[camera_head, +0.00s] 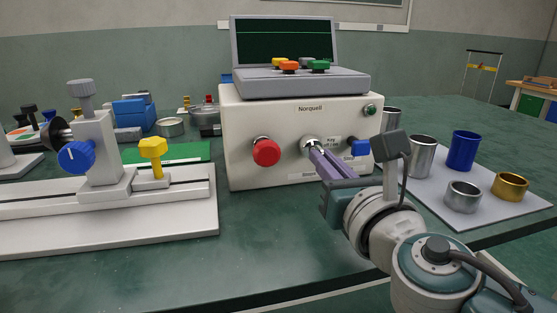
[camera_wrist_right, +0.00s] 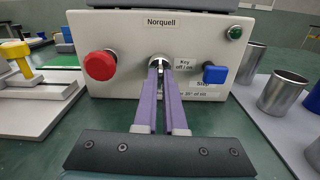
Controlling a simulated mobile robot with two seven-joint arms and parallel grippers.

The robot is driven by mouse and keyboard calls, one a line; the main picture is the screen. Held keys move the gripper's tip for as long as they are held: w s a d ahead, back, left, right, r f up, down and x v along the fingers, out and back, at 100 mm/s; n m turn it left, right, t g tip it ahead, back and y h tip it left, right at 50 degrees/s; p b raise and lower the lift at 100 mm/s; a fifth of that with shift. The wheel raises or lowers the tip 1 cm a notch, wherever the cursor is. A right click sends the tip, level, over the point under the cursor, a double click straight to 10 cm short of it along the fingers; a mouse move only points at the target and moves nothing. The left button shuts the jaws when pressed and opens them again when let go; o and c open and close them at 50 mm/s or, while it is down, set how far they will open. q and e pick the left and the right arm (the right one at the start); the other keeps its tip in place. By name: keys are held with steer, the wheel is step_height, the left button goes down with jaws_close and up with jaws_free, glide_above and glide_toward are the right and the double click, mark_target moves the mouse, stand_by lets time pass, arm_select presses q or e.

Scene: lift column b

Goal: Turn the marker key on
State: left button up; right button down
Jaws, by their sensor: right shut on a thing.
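The cream Norquell box (camera_head: 262,112) stands on the green table, with a red mushroom button (camera_head: 266,152), a blue knob (camera_head: 358,148) and a small green lamp (camera_head: 370,110) on its front. The key switch (camera_wrist_right: 158,60) sits between the red button and the "Key off / on" label (camera_wrist_right: 184,67). My right gripper (camera_head: 316,150) reaches the switch from the front. Its purple fingers are shut on the key, and the fingertips hide most of it. In the right wrist view the fingers (camera_wrist_right: 159,72) meet at the switch. The key's angle is hard to tell. My left gripper is not in view.
A laptop-like console (camera_head: 300,82) with coloured buttons sits on the box. A grey tray (camera_head: 470,221) with metal cups and a blue cup stands at the right. A white rail fixture (camera_head: 190,221) with blue and yellow knobs is at the left.

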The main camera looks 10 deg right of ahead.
steer(key=m+b, duration=0.2)
steer(key=m, duration=0.3)
steer(key=shift+f+m, duration=0.1)
steer(key=shift+m, duration=0.2)
steer(key=m, duration=0.2)
steer(key=shift+d+m+b, duration=0.1)
steer(key=shift+m+b, duration=0.2)
steer(key=shift+b, duration=0.1)
steer(key=shift+m+b, duration=0.3)
steer(key=shift+m, duration=1.2)
steer(key=c, duration=1)
jaws_free()
